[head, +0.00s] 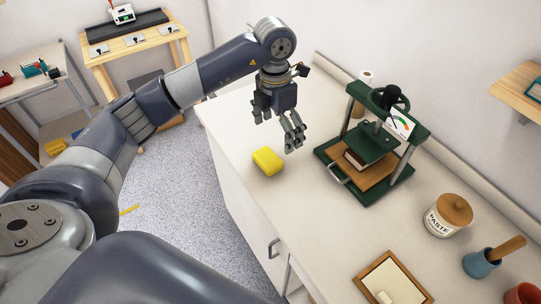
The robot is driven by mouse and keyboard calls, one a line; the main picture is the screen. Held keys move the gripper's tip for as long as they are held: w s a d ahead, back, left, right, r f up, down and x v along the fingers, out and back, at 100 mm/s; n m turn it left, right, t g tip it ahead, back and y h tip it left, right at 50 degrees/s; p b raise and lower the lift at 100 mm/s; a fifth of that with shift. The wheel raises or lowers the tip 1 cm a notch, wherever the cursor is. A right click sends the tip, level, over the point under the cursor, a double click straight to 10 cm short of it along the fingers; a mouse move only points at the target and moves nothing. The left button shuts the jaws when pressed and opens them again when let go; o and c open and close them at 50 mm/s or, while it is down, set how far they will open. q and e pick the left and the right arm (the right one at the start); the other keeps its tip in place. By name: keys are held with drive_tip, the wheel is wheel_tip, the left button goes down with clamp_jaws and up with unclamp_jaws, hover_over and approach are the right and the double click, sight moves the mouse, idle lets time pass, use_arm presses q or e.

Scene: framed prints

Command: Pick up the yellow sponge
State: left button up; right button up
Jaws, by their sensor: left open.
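The yellow sponge (268,161) lies on the white counter (225,118), close to its left edge. My left gripper (293,145) is above the counter, just right of the sponge in the picture, with its fingers pointing down. It is open and holds nothing. A gap of bare counter shows between the fingers and the sponge; the exact height of the fingertips is hard to tell. My right gripper is not in view.
A green press (388,145) stands right of my gripper. A paste jar (448,215), a blue pot (482,262) with a wooden handle and a framed board (393,280) sit nearer the front. Counter left of the press is mostly clear. Another wooden table (140,45) stands behind.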

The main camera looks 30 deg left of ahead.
use_arm(q)
drive_tip(key=p, duration=0.1)
hover_over(270, 156)
drive_tip(key=shift+y, duration=0.3)
drive_tip(key=f, duration=0.5)
drive_tip(key=shift+w+d, duration=0.1)
drive_tip(key=shift+d, duration=0.2)
drive_tip(key=f, duration=0.1)
drive_tip(key=f+p, duration=0.2)
drive_tip(key=f, duration=0.1)
drive_tip(key=shift+s+a, duration=0.2)
drive_tip(key=shift+a, duration=0.1)
drive_tip(key=shift+w+f, duration=0.1)
drive_tip(key=shift+f, duration=0.6)
drive_tip(key=c, duration=0.9)
